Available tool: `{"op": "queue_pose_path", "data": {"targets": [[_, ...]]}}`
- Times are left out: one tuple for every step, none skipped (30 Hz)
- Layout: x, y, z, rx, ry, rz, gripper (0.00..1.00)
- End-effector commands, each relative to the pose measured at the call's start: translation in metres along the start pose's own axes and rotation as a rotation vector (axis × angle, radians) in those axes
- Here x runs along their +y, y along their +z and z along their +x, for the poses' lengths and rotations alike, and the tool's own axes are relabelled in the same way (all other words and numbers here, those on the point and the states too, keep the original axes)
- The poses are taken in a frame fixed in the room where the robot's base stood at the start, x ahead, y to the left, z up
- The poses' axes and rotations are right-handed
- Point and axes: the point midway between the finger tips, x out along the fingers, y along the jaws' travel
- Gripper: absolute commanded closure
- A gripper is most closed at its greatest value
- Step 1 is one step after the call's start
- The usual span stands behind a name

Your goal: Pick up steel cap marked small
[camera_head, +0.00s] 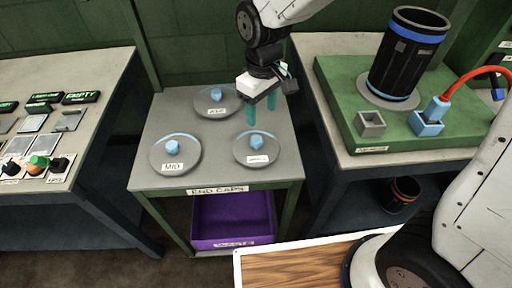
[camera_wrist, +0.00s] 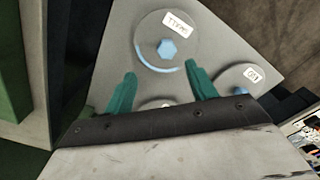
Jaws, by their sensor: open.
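The steel cap marked small (camera_head: 243,155) is a grey disc with a blue hex knob, lying at the front right of the table top. In the wrist view this cap (camera_wrist: 150,28) lies at the top centre, its label upside down. My gripper (camera_head: 261,112) is open and empty, above the table and behind that cap. Its teal fingers also show in the wrist view (camera_wrist: 160,72), apart from the knob. A cap marked MID (camera_head: 189,155) lies at the front left. A third cap (camera_head: 200,103) lies at the back; its label is too small to read.
The table (camera_head: 150,183) has an END CAPS label, with a purple bin (camera_head: 232,227) below. A control panel stands left.

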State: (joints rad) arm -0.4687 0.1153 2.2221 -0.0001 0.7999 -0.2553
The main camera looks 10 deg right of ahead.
Motion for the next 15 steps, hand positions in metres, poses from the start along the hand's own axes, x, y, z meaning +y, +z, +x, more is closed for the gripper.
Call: {"op": "queue_pose_path", "data": {"targets": [[-0.003, -0.005, 0.006, -0.005, -0.001, -0.015, 0.43], [-0.005, -0.007, 0.009, -0.005, -0.001, -0.022, 0.43], [-0.006, -0.009, 0.013, -0.005, -0.001, -0.027, 0.43], [-0.006, -0.009, 0.016, -0.006, -0.002, -0.029, 0.43], [-0.006, -0.010, 0.019, -0.007, -0.002, -0.030, 0.43], [-0.007, -0.010, 0.024, -0.007, -0.002, -0.031, 0.43], [-0.007, -0.010, 0.027, -0.006, -0.002, -0.030, 0.43], [-0.007, -0.009, 0.031, -0.007, -0.002, -0.030, 0.43], [-0.007, -0.009, 0.035, -0.007, -0.002, -0.030, 0.43], [-0.007, -0.009, 0.038, -0.006, -0.002, -0.029, 0.43], [-0.007, -0.009, 0.042, -0.006, -0.002, -0.029, 0.43], [-0.008, -0.009, 0.046, -0.007, -0.002, -0.029, 0.43], [-0.009, -0.008, 0.050, -0.007, -0.002, -0.029, 0.43], [-0.009, -0.007, 0.055, -0.008, -0.002, -0.029, 0.43], [-0.010, -0.007, 0.062, -0.009, -0.002, -0.029, 0.43]]}}
